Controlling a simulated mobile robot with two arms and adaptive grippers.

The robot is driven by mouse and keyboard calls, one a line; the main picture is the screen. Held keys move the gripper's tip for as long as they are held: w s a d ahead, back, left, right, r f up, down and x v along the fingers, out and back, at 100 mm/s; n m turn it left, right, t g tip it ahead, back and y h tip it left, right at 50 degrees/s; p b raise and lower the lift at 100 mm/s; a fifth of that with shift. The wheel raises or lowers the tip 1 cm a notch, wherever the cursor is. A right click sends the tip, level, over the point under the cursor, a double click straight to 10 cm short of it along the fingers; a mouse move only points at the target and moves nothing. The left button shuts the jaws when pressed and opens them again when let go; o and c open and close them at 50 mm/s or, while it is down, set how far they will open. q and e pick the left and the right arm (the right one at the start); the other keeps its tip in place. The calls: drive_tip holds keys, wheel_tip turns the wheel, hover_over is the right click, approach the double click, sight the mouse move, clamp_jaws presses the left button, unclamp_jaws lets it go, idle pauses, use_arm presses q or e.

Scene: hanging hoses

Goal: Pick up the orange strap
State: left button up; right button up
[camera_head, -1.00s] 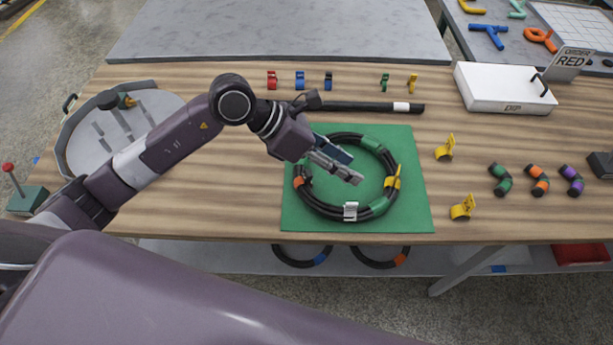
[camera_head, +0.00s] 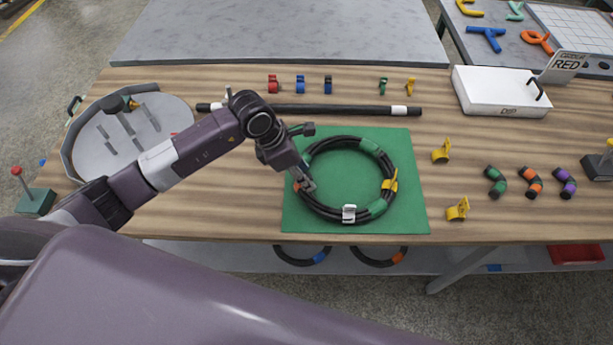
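A coil of black hose (camera_head: 345,222) lies on a green mat (camera_head: 410,150). It carries green bands, a yellow clip (camera_head: 389,184) at its right and a white clip (camera_head: 349,213) at its front. The orange strap (camera_head: 296,186) is on the coil's left side and is mostly hidden behind my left gripper. My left gripper (camera_head: 307,186) points down over that left side, at the strap. I cannot tell whether its fingers are open or shut, or whether they touch the strap. My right gripper is not in view.
A black tube (camera_head: 350,109) and a row of small coloured clips (camera_head: 300,83) lie behind the mat. Two yellow clips (camera_head: 457,209) and several short bent hoses (camera_head: 530,182) are to the right. A white box (camera_head: 500,90) stands at the back right.

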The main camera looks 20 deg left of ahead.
use_arm(q)
drive_tip(key=shift+f, duration=0.1)
drive_tip(key=shift+c, duration=0.6)
clamp_jaws()
wheel_tip(320, 180, up, 20)
drive_tip(key=b, duration=0.4)
drive_tip(key=c, duration=0.6)
unclamp_jaws()
clamp_jaws()
